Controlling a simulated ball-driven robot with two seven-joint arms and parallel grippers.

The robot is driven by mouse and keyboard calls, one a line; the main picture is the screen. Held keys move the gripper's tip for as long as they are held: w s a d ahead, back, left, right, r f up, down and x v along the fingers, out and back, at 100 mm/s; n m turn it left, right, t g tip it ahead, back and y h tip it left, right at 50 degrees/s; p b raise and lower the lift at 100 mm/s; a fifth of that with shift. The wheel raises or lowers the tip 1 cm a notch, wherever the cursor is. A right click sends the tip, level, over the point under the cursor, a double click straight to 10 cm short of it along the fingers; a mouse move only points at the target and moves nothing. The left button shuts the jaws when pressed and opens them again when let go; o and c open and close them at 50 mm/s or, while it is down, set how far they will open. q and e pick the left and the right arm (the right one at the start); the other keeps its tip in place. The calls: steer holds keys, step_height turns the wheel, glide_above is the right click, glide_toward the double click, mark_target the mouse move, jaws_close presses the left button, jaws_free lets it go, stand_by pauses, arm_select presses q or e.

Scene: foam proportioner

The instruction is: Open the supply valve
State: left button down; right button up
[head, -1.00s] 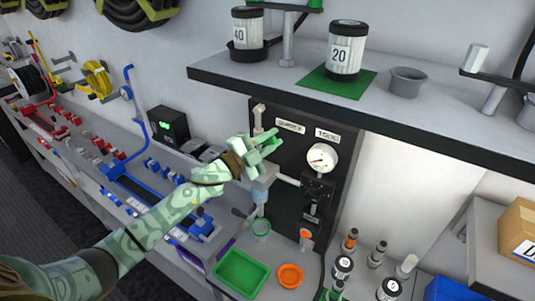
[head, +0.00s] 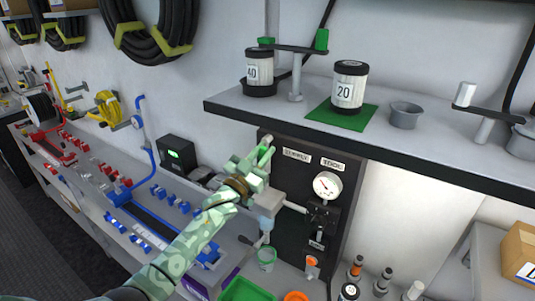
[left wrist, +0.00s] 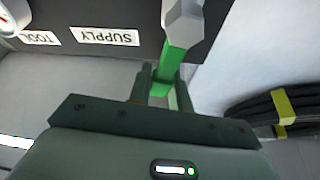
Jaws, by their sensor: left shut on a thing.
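The supply valve is at the upper left of the black panel, left of the SUPPLY label (head: 297,155). Its green handle (head: 264,155) runs down from a grey fitting (head: 267,140). My left gripper (head: 257,164) is at this handle. In the left wrist view the green handle (left wrist: 176,62) reaches from the grey fitting (left wrist: 183,20) to between my left gripper's fingers (left wrist: 162,88), which are shut on it. The fingers hide part of the handle in the head view. My right gripper is not in view.
A round gauge (head: 326,185) sits on the panel right of the valve. A grey shelf (head: 400,140) with cans overhangs the panel. A black box (head: 178,153) stands to the left.

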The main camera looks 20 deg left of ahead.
arm_select(q)
steer(key=shift+w+a+n+y+p, duration=0.1)
steer(key=shift+a+n+y+p, duration=0.4)
steer(key=shift+n, duration=1)
steer(key=shift+a+y, duration=0.15)
steer(key=shift+y, duration=0.25)
steer(key=c, duration=1.3)
jaws_free()
steer(key=b+v, duration=0.1)
steer(key=v, duration=0.7)
steer(key=b+v, duration=0.2)
steer(key=v, duration=0.6)
steer(key=shift+a+f+b, duration=0.1)
steer(key=shift+f+b, duration=0.2)
